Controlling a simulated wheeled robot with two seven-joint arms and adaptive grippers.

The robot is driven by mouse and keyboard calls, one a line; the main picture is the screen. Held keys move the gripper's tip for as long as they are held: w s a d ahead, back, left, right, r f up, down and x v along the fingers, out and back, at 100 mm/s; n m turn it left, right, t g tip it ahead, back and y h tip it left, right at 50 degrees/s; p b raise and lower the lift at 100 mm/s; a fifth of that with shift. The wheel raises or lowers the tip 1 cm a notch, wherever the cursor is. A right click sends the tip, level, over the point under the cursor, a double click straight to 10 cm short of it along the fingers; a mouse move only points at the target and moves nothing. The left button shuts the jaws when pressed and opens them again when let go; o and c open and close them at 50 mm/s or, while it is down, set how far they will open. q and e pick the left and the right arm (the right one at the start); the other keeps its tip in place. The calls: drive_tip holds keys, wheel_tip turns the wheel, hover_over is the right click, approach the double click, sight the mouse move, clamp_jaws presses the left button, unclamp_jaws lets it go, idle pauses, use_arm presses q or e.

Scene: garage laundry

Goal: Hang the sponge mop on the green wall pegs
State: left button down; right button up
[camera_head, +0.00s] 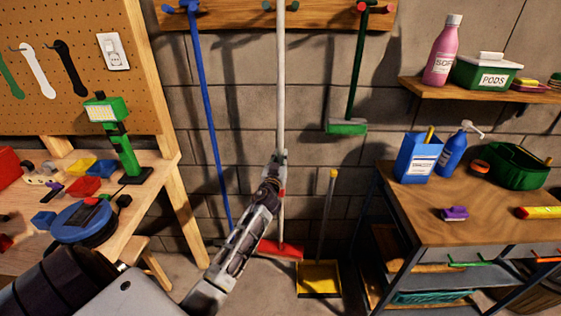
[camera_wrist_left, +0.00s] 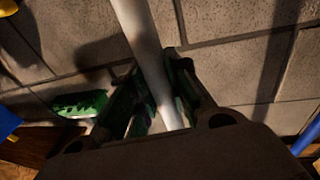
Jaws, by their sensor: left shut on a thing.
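The sponge mop has a long white pole (camera_head: 281,75) and a red head (camera_head: 280,249) low down near the floor. It stands close to upright in front of the block wall. My left gripper (camera_head: 279,163) is shut around the pole at mid-height; the pole also shows between its fingers (camera_wrist_left: 160,100) in the left wrist view. At the top, a pair of small dark greenish pegs (camera_head: 267,5) shows on the wooden rail (camera_head: 232,17), one on each side of the pole. Whether the pole is between them or in front, I cannot tell. My right gripper is not in view.
A blue-handled tool (camera_head: 207,110) hangs left and a green broom (camera_head: 347,127) hangs right on the rail. A yellow dustpan (camera_head: 318,279) stands beside the mop head. A workbench (camera_head: 150,182) is left; a cart (camera_head: 425,220) and shelf (camera_head: 430,91) are right.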

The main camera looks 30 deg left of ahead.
use_arm(q)
drive_tip(key=shift+b+x, duration=0.3)
drive_tip(key=shift+x, duration=0.6)
drive_tip(key=shift+w+a+f, duration=0.15)
drive_tip(key=shift+w+a, duration=0.15)
drive_tip(key=shift+a, duration=0.15)
drive_tip(key=shift+w+a+b, duration=0.25)
drive_tip(key=shift+w+b, duration=0.15)
drive_tip(key=shift+w, duration=0.05)
drive_tip(key=w, duration=0.1)
drive_tip(key=w+a+b, duration=0.1)
drive_tip(key=shift+w+a+f, duration=0.2)
drive_tip(key=shift+w+a, duration=0.15)
drive_tip(key=shift+w, duration=0.05)
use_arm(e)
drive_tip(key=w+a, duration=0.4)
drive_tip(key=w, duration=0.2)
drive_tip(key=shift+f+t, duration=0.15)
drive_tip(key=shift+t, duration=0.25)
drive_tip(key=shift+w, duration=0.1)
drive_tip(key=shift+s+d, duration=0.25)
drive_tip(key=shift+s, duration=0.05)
